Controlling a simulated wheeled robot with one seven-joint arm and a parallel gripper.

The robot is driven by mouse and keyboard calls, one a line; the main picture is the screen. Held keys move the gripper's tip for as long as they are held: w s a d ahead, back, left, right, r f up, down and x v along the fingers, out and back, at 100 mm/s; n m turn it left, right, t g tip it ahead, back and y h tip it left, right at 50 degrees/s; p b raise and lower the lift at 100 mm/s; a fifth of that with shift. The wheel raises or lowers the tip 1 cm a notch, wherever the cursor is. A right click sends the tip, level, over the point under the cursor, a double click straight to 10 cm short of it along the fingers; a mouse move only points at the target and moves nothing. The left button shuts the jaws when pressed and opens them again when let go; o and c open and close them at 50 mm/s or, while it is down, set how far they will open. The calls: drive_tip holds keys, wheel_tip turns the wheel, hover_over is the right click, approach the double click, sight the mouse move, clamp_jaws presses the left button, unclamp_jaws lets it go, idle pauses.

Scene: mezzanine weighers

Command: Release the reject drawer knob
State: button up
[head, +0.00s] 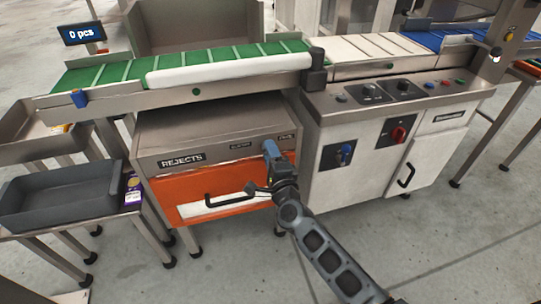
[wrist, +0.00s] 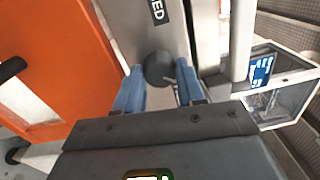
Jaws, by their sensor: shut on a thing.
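The reject drawer (head: 172,190) is orange with a white panel and a black bar handle, set in a grey metal cabinet labelled REJECTS. In the wrist view its orange front (wrist: 75,45) fills the left side. The dark round knob (wrist: 158,68) sits on the grey strip beside the orange front, below a black label ending in "ED". My gripper (head: 268,150) is at the upper right corner of the drawer. Its blue fingers are on both sides of the knob in the wrist view (wrist: 160,66), shut on it. In the head view the gripper hides the knob.
A green conveyor (head: 110,72) runs above the cabinet. A grey control cabinet (head: 340,165) stands close on the right. A dark tray (head: 60,205) and a purple box (head: 132,188) sit on a side table at left. The floor in front is clear.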

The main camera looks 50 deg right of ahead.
drive_tip(key=shift+m, duration=0.6)
drive_tip(key=o, duration=1)
drive_tip(key=shift+o, duration=0.2)
drive_tip(key=v, duration=0.7)
drive_tip(key=shift+s+a, duration=0.25)
drive_tip(key=shift+s, duration=0.1)
